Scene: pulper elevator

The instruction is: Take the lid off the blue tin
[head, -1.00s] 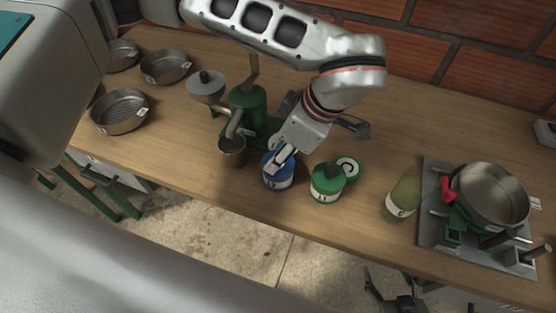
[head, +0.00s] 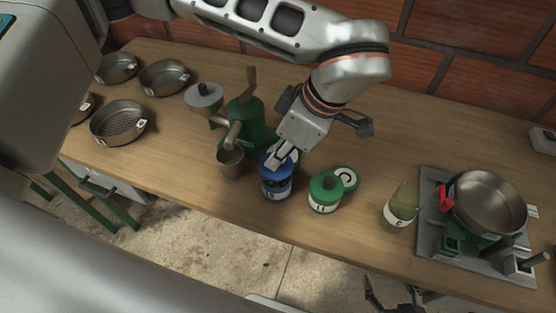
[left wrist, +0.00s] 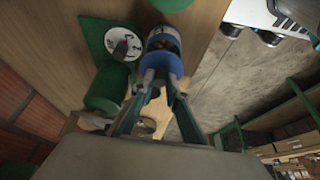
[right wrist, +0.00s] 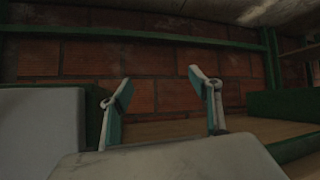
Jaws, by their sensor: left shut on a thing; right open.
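The blue tin (head: 277,195) stands on the wooden bench, in front of the green mill. Its blue lid (head: 267,167) is raised just above it, with a dark band showing between lid and tin. My left gripper (head: 280,158) is shut on the lid from above. The left wrist view shows the blue lid (left wrist: 163,64) between the fingertips, with the tin partly hidden beyond it. My right gripper (right wrist: 160,95) is open and empty. In the head view it shows low at the right, below the bench's front edge.
The green mill (head: 246,118) with its metal cup (head: 231,162) stands close left of the tin. A green tin (head: 323,195) and a round green-and-white piece (head: 347,178) are at its right. Further right are a jar (head: 401,207) and a pot (head: 488,203). Metal pans (head: 118,123) lie left.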

